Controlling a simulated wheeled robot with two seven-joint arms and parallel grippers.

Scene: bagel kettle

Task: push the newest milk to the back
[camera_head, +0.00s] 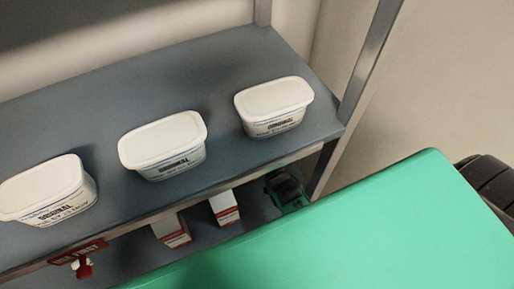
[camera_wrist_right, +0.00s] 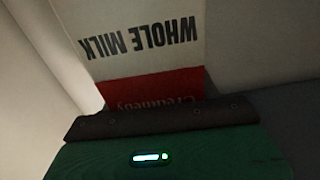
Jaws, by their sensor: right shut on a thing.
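In the right wrist view a milk carton (camera_wrist_right: 150,45), white with a red band, fills the top middle, its "WHOLE MILK" lettering upside down. My right gripper (camera_wrist_right: 162,118) is shut on it; the dark pad of the green finger lies against the red band. In the head view my right gripper (camera_head: 287,188) shows at the right end of the lower shelf, and the carton it holds is hidden there. Two more red-and-white cartons, one (camera_head: 224,207) and another (camera_head: 171,230), stand to its left, their tops hidden by the upper shelf. No dates are readable. My left gripper is not in view.
Three white tubs, left (camera_head: 48,188), middle (camera_head: 163,143) and right (camera_head: 274,104), stand on the grey upper shelf (camera_head: 235,60) above the cartons. A red tag (camera_head: 78,252) hangs at the shelf's front edge. A metal post (camera_head: 370,60) bounds the right side.

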